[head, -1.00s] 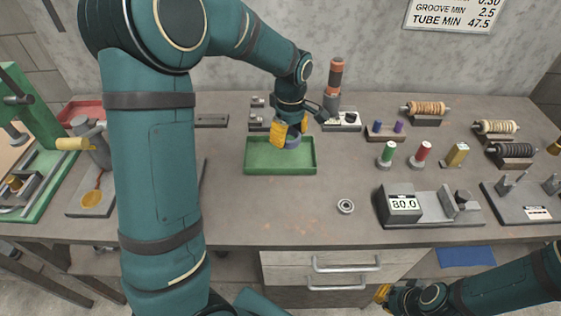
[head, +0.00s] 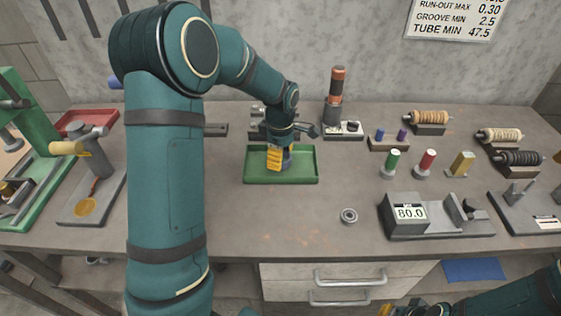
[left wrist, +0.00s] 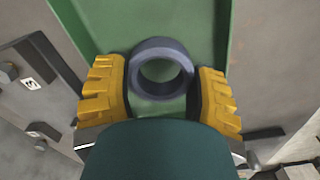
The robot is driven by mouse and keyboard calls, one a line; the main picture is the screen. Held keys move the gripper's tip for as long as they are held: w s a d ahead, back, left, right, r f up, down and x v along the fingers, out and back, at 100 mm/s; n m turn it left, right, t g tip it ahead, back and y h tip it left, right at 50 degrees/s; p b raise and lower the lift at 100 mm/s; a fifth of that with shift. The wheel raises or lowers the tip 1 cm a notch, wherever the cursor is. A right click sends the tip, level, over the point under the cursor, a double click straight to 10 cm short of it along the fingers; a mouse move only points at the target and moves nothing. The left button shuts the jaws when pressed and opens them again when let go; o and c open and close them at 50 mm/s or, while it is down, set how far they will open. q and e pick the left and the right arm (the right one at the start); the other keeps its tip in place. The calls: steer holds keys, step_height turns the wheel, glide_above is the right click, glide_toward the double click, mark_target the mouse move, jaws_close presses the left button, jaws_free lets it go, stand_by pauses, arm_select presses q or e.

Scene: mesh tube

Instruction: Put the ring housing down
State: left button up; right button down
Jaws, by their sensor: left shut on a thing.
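The ring housing, a dark blue-grey ring, shows in the left wrist view (left wrist: 160,45) between the yellow fingers of my left gripper (left wrist: 163,85). The fingers are shut on its two sides. In the head view my left gripper (head: 278,159) points down inside the green tray (head: 310,178), and a bit of the ring housing (head: 287,159) shows beside a finger. The ring is at or just above the tray floor; I cannot tell whether it touches. My right gripper (head: 386,309) is cut off by the bottom edge, so its jaws are unclear.
A small metal bearing (head: 349,216) lies on the bench in front of the tray. The bench front middle is clear.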

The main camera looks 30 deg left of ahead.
arm_select(q)
steer(key=shift+f, duration=0.8)
steer(key=shift+r, duration=0.1)
steer(key=o, duration=1)
step_height(320, 180, up, 12)
steer(key=p, duration=0.2)
steer(key=shift+p, duration=0.3)
